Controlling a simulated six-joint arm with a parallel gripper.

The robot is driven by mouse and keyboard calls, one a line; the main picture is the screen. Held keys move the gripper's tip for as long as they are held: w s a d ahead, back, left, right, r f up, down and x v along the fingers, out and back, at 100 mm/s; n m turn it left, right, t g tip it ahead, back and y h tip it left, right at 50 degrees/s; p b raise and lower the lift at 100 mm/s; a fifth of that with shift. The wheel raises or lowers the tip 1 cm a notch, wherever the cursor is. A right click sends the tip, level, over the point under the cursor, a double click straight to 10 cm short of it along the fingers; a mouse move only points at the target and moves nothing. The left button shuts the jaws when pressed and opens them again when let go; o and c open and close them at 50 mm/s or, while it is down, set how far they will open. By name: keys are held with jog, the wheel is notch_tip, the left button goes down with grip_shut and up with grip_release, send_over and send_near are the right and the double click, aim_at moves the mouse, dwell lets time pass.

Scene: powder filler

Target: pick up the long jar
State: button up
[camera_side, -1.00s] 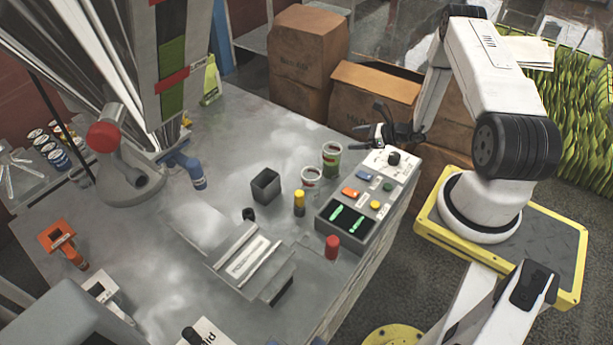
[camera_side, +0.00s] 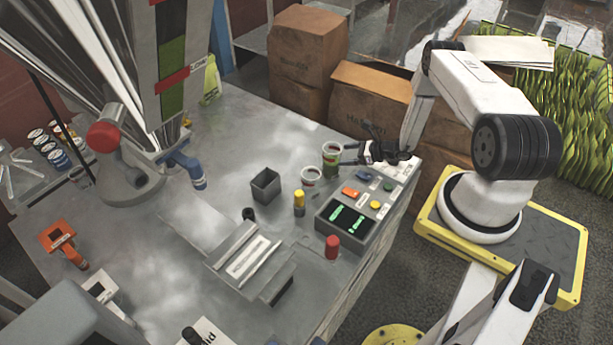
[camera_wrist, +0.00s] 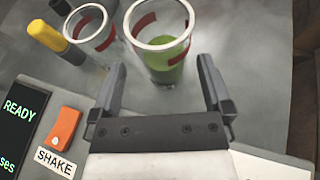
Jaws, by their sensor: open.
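The long jar (camera_side: 331,158) is a tall clear jar with a red band and green contents, upright on the grey bench. In the wrist view the long jar (camera_wrist: 162,50) is just ahead of my fingertips, roughly between their lines. My gripper (camera_side: 350,154) comes at it from the right in the side view, with its fingers near the jar's wall. In the wrist view my gripper (camera_wrist: 163,80) is open, with a finger on each side and nothing held. I cannot tell whether a finger touches the jar.
A shorter clear jar (camera_side: 311,176) stands just left of the long jar. A yellow-topped black cylinder (camera_side: 299,203) is close by. The control box (camera_side: 346,215) with screens and buttons lies in front. A dark square cup (camera_side: 265,185) stands further left. Cardboard boxes (camera_side: 372,97) stand behind the bench.

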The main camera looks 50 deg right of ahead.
aim_at(332, 148)
jog(key=shift+x, duration=2.7)
jog(key=shift+d, duration=0.15)
jog(key=shift+c, duration=0.2)
jog(key=c, duration=1)
jog(key=shift+r, duration=0.2)
jog(key=shift+c, duration=0.2)
jog(key=shift+r, duration=1.15)
jog(key=shift+s+r, duration=0.1)
jog(key=shift+r, duration=0.3)
jog(key=s+a+r, duration=0.6)
jog(key=s+r, duration=0.3)
jog(key=s, duration=0.3)
jog(key=shift+s+r, duration=0.25)
